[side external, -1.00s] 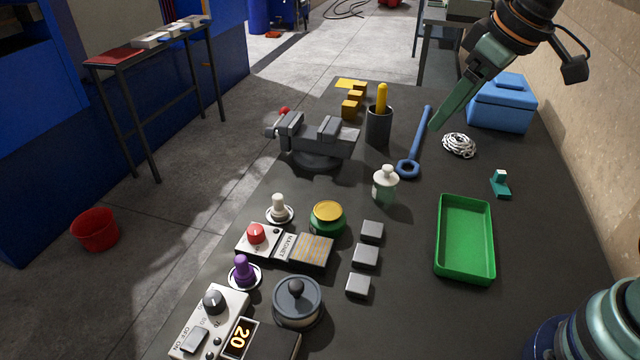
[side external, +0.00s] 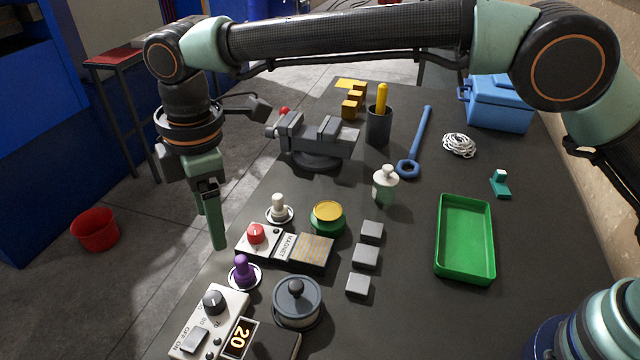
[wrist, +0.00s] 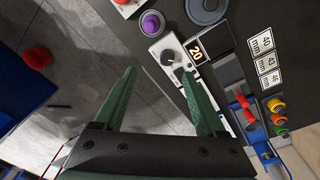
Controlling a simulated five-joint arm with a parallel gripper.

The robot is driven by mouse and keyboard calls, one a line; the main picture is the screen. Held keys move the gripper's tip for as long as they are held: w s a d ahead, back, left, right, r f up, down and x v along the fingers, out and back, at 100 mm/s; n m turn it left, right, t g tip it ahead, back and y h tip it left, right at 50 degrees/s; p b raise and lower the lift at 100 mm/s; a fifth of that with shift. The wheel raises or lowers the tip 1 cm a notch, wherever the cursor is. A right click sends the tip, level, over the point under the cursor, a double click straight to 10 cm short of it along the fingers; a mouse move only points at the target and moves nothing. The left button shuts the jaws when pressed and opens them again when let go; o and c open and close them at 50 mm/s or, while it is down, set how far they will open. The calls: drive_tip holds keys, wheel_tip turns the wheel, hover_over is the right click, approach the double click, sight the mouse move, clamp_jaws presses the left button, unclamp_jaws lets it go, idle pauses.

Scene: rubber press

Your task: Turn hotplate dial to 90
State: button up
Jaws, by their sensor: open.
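In the wrist view the dial (wrist: 168,57) sits ahead of my jaws, nearer the right one. My gripper (side external: 214,245) points down at the table's left edge, above and behind the hotplate, apart from the dial. In the wrist view its two green fingers (wrist: 160,80) are spread wide with nothing between them.
A purple knob (side external: 243,272) and a dark lidded pot (side external: 297,300) stand close to the hotplate. A green tray (side external: 440,255) is at right. Open floor lies left of the table.

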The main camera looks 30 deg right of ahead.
sight(212, 299)
drive_tip(key=shift+n, duration=0.7)
drive_tip(key=a+f, duration=0.1)
drive_tip(key=f, duration=0.4)
drive_tip(key=s+a+f, duration=0.1)
drive_tip(key=f, duration=0.4)
drive_tip(key=a+f, duration=0.1)
drive_tip(key=f, duration=0.4)
drive_tip(key=shift+s+a, duration=0.2)
drive_tip(key=shift+a, duration=0.1)
clamp_jaws()
